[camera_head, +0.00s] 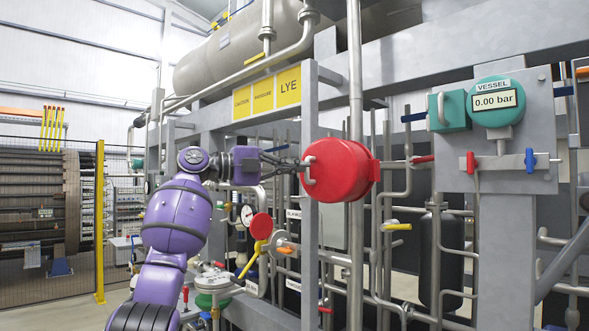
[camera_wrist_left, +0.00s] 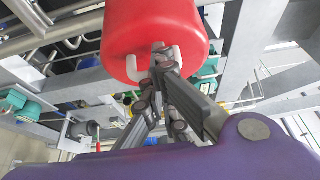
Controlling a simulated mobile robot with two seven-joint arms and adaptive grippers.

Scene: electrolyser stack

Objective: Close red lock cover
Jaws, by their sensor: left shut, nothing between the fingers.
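The red lock cover (camera_head: 340,169) is a large round red drum on the pipe frame in the middle of the head view. A small pale bar handle (camera_head: 311,170) sits on its left face, and a hinge-like red piece shows on its right side. My left gripper (camera_head: 302,166) is shut and empty, with its fingertips at the handle. In the left wrist view the red cover (camera_wrist_left: 150,25) fills the top, and the fingers (camera_wrist_left: 160,72) overlap the handle (camera_wrist_left: 178,55). I cannot tell whether they touch it. My right gripper is not in view.
A grey upright post (camera_head: 309,250) and a tall pipe (camera_head: 355,80) stand close to the cover. A smaller red disc (camera_head: 261,226), a gauge and yellow levers are below my left wrist. A vessel pressure display (camera_head: 495,100) reads 0.00 bar at right.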

